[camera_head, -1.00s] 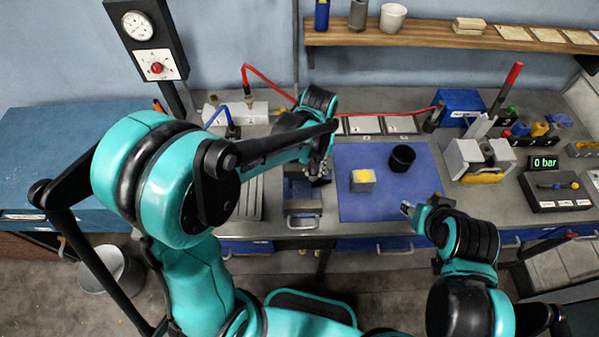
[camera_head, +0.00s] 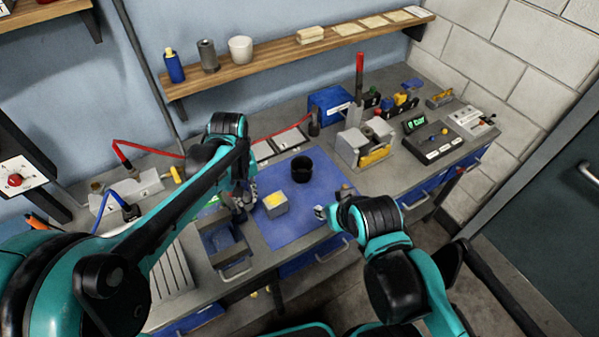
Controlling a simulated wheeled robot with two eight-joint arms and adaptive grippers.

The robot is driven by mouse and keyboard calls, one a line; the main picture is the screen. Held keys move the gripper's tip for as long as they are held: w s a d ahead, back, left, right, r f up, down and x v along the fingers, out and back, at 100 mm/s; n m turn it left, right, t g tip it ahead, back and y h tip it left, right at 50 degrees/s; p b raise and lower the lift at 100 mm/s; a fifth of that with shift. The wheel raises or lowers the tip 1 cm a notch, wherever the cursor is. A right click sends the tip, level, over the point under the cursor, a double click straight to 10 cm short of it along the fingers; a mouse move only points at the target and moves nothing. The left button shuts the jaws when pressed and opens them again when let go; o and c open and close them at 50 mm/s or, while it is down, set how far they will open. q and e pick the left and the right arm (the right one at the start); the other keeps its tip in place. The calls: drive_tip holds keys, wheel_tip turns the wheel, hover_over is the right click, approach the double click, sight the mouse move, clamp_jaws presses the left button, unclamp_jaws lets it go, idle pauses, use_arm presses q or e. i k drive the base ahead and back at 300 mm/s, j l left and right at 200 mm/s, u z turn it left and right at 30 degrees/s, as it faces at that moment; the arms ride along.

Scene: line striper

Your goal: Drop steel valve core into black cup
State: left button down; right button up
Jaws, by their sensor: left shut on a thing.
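The black cup (camera_head: 302,171) stands upright on the blue mat (camera_head: 318,208), behind the grey block with a yellow top. My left gripper (camera_head: 241,203) is at the mat's left edge, left of the block and the cup, by the blue-lined tray. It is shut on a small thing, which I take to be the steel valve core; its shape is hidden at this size. My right gripper (camera_head: 333,202) is over the mat's front right, in front of the cup, its two fingertips apart and nothing seen between them.
The grey block with a yellow top (camera_head: 275,205) sits between my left gripper and the cup. The blue-lined tray (camera_head: 230,262) is at front left. A grey vise-like fixture (camera_head: 352,150) and a pressure display box (camera_head: 432,145) stand at right. A shelf (camera_head: 290,52) runs above.

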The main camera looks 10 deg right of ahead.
sight(298, 176)
drive_tip(key=i+l+u, duration=0.2)
drive_tip(key=l, duration=0.35)
drive_tip(key=i+l+u, duration=0.15)
drive_tip(key=l, duration=0.4)
drive_tip(key=l+u, duration=0.2)
drive_tip(key=l, duration=0.35)
